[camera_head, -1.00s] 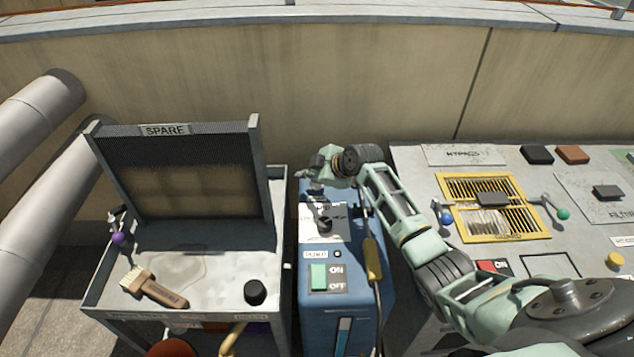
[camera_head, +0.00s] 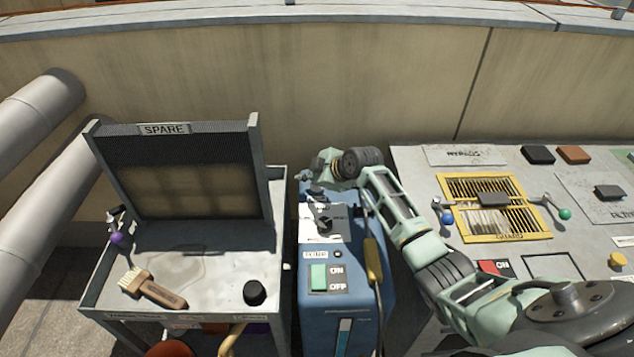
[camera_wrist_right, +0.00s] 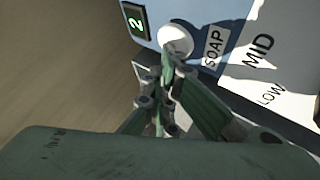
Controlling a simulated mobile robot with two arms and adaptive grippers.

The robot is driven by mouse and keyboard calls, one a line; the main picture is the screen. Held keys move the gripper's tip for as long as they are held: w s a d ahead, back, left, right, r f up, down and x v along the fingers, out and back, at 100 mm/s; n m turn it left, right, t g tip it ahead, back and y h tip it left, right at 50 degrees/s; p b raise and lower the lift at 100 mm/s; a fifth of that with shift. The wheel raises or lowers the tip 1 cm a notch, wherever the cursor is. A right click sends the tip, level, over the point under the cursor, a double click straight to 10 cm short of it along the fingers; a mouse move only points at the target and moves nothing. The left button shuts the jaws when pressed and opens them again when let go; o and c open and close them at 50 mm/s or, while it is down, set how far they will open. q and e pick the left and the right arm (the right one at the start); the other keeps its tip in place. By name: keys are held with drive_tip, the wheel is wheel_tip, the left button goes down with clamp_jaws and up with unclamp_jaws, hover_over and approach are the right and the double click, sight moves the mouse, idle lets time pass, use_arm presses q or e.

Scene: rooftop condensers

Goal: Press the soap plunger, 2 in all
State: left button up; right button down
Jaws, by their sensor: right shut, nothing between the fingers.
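The soap plunger (camera_wrist_right: 175,40) is a round white cap beside the SOAP label (camera_wrist_right: 213,48) in the right wrist view. Beside it a small dark display (camera_wrist_right: 136,21) shows a green digit that looks like 2. My right gripper (camera_wrist_right: 168,62) is shut and empty, its fingertips at the cap's near edge; I cannot tell whether they touch it. In the head view my right gripper (camera_head: 306,176) is over the back of the blue pump cabinet (camera_head: 350,285); the plunger cannot be made out there. My left gripper is out of view.
The cabinet has a green ON/OFF switch (camera_head: 318,276), a dark knob (camera_head: 323,222) and a yellow-handled tool (camera_head: 373,260) at its side. A cart (camera_head: 215,290) with a brush (camera_head: 150,288) stands left. A panel bench (camera_head: 420,165) stands right. A wall closes the back.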

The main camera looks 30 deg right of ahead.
sight(311, 187)
drive_tip(key=shift+r+p, duration=1.25)
drive_tip(key=shift+r, duration=0.15)
drive_tip(key=shift+r, duration=0.1)
wheel_tip(311, 187, up, 5)
drive_tip(key=p, duration=0.4)
idle(0.4)
